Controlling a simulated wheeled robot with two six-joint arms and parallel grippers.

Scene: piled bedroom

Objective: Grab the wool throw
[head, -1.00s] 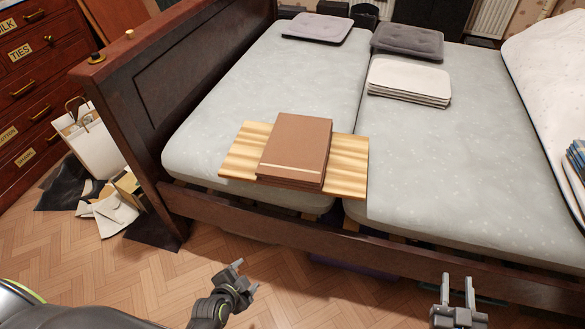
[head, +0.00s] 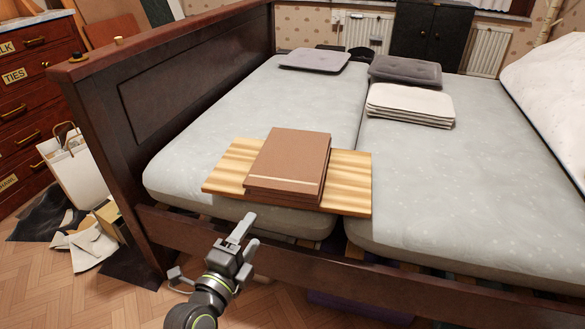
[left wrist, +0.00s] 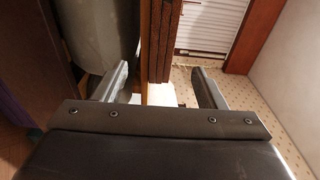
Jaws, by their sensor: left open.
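No wool throw can be made out in either current view. My left gripper (head: 246,240) is open and empty, in front of the bed's side rail, just below and left of the wooden board's front edge in the head view. In the left wrist view its two fingers (left wrist: 160,84) stand apart, with the board and the brown stack beyond them. My right gripper is out of the head view.
A striped wooden board (head: 350,180) lies across the mattresses, bearing brown folders (head: 288,160). White folded pads (head: 410,104) and grey cushions (head: 405,69) lie farther back. A white duvet (head: 555,95) is at right. Papers and a bag (head: 75,175) crowd the left floor.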

